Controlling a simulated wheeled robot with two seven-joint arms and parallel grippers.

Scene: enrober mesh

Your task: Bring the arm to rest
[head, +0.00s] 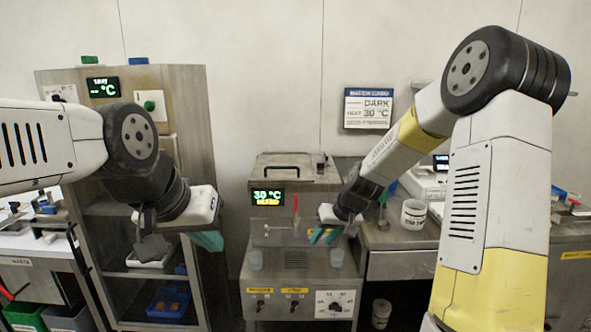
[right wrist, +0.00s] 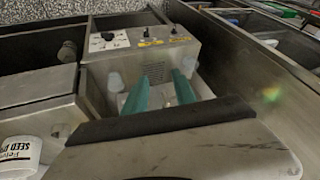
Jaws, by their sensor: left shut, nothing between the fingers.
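My left gripper (head: 207,240) hangs at the left in the head view, in front of the steel cabinet. Its teal fingers are shut and empty. My right gripper (head: 326,236) is in front of the steel machine with the 30 °C display (head: 268,197). In the right wrist view its two teal fingers (right wrist: 160,80) stand apart, with no object clearly held between them. My right arm (head: 400,150) is bent, with its elbow high at the right.
A white labelled tub (head: 413,214) stands on the right counter. The steel cabinet (head: 190,110) with shelves is behind my left arm. A sign (head: 368,108) hangs on the wall.

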